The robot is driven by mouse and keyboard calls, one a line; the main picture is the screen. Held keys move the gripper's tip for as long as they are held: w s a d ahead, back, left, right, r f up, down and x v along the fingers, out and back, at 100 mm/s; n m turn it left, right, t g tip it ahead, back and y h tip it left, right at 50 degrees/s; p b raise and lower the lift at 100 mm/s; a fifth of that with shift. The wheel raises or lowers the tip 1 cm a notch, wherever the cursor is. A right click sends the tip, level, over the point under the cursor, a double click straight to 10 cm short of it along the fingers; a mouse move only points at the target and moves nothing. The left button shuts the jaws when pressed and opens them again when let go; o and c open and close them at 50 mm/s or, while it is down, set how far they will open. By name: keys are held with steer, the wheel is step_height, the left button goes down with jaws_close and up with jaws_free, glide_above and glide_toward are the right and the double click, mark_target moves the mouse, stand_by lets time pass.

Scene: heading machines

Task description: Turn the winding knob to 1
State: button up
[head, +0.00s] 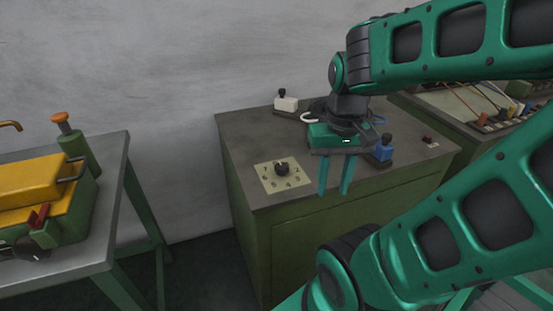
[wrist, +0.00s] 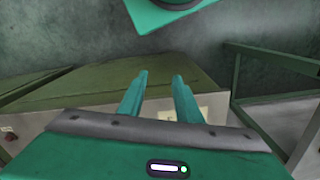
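The winding knob (head: 282,169) is a small black knob on a square cream dial plate (head: 268,181) with marks around it. It stands on the front left of the grey-topped green cabinet (head: 236,148). I cannot read the marks or the knob's setting. My gripper (head: 333,192) has its two green fingers apart, with nothing between them. It hangs to the right of the dial plate, near the cabinet's front edge, and does not touch the knob. In the wrist view the gripper's fingers (wrist: 160,78) are apart, and part of the cream plate (wrist: 194,113) shows behind them.
A white-based terminal (head: 286,103) stands at the cabinet's back, and a blue one (head: 381,150) right of my gripper. A small red part (head: 427,139) lies further right. A table (head: 112,180) with a yellow-and-green machine (head: 35,185) stands left, across a floor gap.

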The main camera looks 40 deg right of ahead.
steer(key=shift+o, duration=0.9)
steer(key=shift+d, duration=0.1)
steer(key=o, duration=0.3)
steer(key=shift+d+r, duration=0.15)
steer(key=shift+r, duration=0.5)
steer(key=r+n, duration=0.2)
steer(key=n, duration=0.4)
glide_above(281, 166)
step_height(281, 166, down, 11)
steer(key=shift+w+r, duration=0.1)
steer(key=shift+r, duration=0.1)
steer(key=c, duration=1)
